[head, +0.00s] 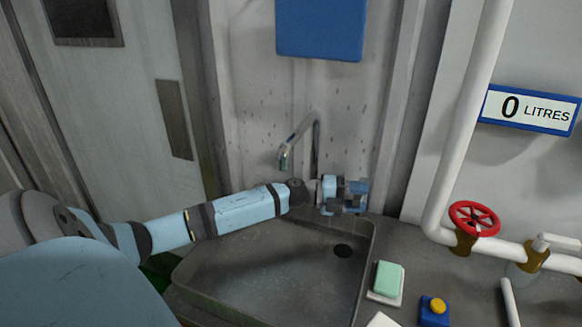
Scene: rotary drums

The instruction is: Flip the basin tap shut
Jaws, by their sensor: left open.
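The grey basin (203,282) is set in the counter at the middle, with a dark drain near its right side. The thin metal tap (316,142) rises behind it, and its curved spout points to the left. My left arm reaches across the basin from the left. My left gripper (358,195) is open at the basin's back right, in front of and just right of the tap's foot. It hides the tap's base, and I cannot make out the tap's lever. I cannot tell whether the gripper touches the tap. My right gripper is out of view.
A green soap block (388,277) and a blue box with a yellow button (434,311) sit right of the basin. A white pipe (455,145) with a red wheel valve (474,218) runs at the right. A blue panel (320,28) hangs above the tap.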

